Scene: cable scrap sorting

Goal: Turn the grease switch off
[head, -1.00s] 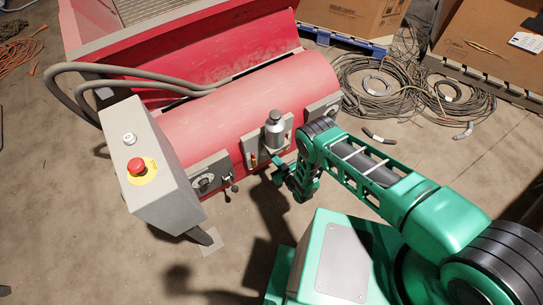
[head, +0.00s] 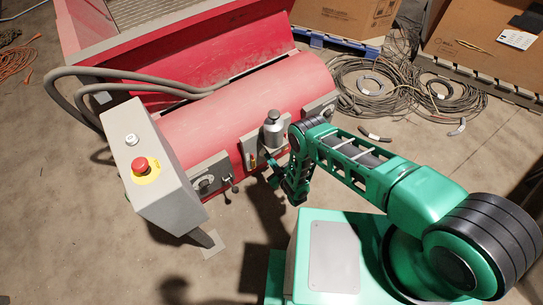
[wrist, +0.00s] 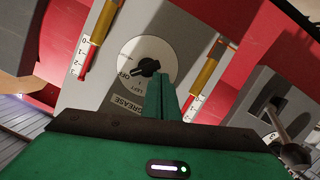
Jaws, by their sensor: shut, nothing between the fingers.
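The grease switch (wrist: 147,67) is a black knob on a round white dial marked OFF and LEFT, above a GREASE label (wrist: 128,103) on a grey panel. In the wrist view its narrow end seems to point left toward the OFF side, but I cannot tell its exact setting. My gripper (wrist: 164,80) is shut and empty, its green fingertips just right of and below the knob; I cannot tell whether they touch it. In the head view my gripper (head: 272,177) is at the front of the red machine, and the knob cannot be made out there.
Gauges with yellow and red columns (wrist: 104,22) flank the dial. A grey canister (head: 273,130) stands above the panel. A control box with a red emergency button (head: 140,164) is at left. Another lever panel (wrist: 280,105) is right in the wrist view. Cable coils (head: 380,85) lie behind.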

